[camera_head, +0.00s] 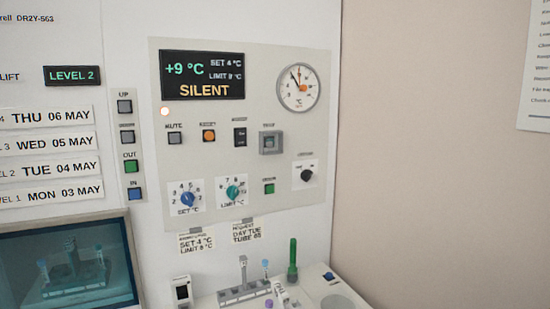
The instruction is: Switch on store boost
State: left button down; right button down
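The control panel (322,120) is a pale plate on the wall. Its display (202,76) reads +9 °C, SET 4 °C, LIMIT 8 °C and SILENT. Below it are a grey button (175,138), an orange button (209,136), a black rocker switch (240,137) and a grey framed button (271,142). Lower down are a blue SET knob (188,199), a teal LIMIT knob (233,192), a green button (269,188) and a black rotary knob (307,175). The small labels are too blurred to tell which control is boost. Neither gripper is in view.
A round dial (298,88) is at upper right. UP, DOWN, OUT and IN buttons line the left. A tube rack (245,292) and a green tube (292,262) stand below. A screen (65,268) is at lower left.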

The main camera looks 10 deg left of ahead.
aim_at(241, 134)
jog(key=z, duration=2.25)
jog(key=i, duration=0.65)
jog(key=u, duration=2.2)
